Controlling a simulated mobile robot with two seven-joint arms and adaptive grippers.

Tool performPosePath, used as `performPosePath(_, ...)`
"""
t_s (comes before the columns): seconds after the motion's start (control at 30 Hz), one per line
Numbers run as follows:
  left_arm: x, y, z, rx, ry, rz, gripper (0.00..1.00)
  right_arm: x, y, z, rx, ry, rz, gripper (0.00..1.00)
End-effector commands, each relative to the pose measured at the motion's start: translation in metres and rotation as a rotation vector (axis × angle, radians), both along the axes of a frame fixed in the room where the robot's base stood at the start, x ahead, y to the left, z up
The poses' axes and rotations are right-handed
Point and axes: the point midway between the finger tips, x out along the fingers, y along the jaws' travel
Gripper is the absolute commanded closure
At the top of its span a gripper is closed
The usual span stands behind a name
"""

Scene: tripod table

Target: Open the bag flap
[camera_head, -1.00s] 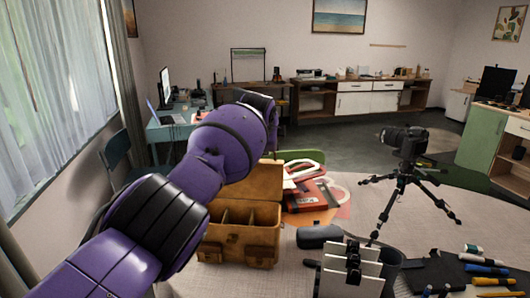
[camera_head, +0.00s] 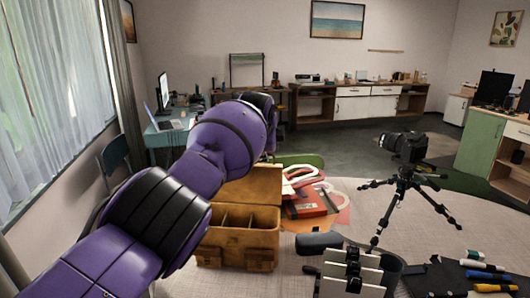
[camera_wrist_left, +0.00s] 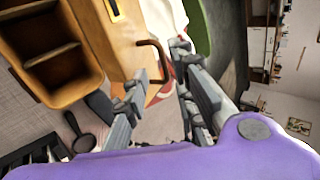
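The tan bag (camera_head: 238,258) stands on the table, and its divided compartments show from above. Its flap (camera_head: 262,184) stands raised at the back. In the left wrist view the bag (camera_wrist_left: 88,93) is at the upper left, with the flap (camera_wrist_left: 112,55) beside it and a dark brown handle loop (camera_wrist_left: 163,62) at the flap's edge. My left gripper (camera_wrist_left: 158,68) is open, its two grey fingers apart near the handle loop. I cannot tell whether they touch it. In the head view my purple left arm hides the fingers and part of the flap. My right gripper is not in view.
A camera on a tripod (camera_head: 402,185) stands right of the bag. A red box (camera_head: 308,202) lies behind the bag. A dark case (camera_head: 318,242) and a white-panelled holder (camera_head: 345,275) are in front, with several markers (camera_head: 485,276) at the right. Bare table (camera_head: 455,225) shows around the tripod.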

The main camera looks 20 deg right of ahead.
Motion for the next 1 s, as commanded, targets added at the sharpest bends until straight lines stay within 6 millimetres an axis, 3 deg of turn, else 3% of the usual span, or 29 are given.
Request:
performPosePath(0.47,-0.014,0.007,0.014,0.0,0.001,-0.001,0.75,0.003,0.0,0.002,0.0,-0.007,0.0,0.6)
performPosePath(1.0,-0.069,0.028,0.076,-0.001,-0.002,0.0,0.75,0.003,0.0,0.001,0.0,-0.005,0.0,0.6)
